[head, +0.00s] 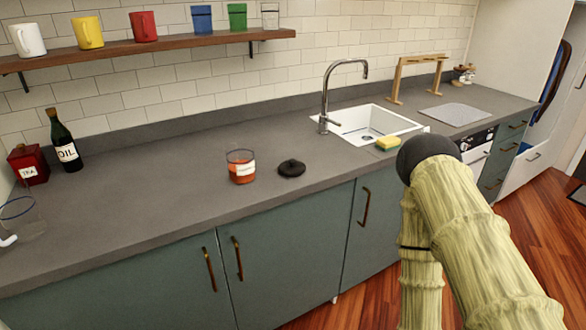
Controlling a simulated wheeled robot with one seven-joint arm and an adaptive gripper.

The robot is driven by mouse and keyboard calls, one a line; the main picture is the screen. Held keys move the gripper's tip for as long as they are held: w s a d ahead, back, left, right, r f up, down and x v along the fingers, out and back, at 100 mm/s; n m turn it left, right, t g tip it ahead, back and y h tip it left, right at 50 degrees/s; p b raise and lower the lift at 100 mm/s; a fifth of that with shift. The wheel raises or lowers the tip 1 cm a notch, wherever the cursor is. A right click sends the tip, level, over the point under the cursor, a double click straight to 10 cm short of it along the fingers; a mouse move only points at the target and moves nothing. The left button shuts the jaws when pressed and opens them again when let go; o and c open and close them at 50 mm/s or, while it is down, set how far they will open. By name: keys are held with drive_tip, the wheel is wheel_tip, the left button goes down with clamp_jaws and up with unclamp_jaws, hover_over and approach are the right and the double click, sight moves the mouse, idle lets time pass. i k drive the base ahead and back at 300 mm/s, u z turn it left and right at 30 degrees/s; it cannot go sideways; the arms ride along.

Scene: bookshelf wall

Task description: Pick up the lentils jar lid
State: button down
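The lentils jar (241,172) stands on the grey counter, a clear glass jar with orange contents and a pale label. It looks open at the top. A dark round lid (291,169) with a small knob lies flat on the counter just right of the jar, apart from it. Links of my own arm rise at the right of the head view, but my gripper does not show.
The counter (180,196) around jar and lid is clear. A sink (372,124) with tap (325,95) and sponge (388,143) lies to the right. An oil bottle (64,140), tea tin (27,165) and glass (20,215) stand left. A mug shelf (190,45) hangs above.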

sight(292, 167)
drive_tip(key=u, duration=1.1)
drive_tip(key=i, duration=0.6)
drive_tip(key=z, duration=1.1)
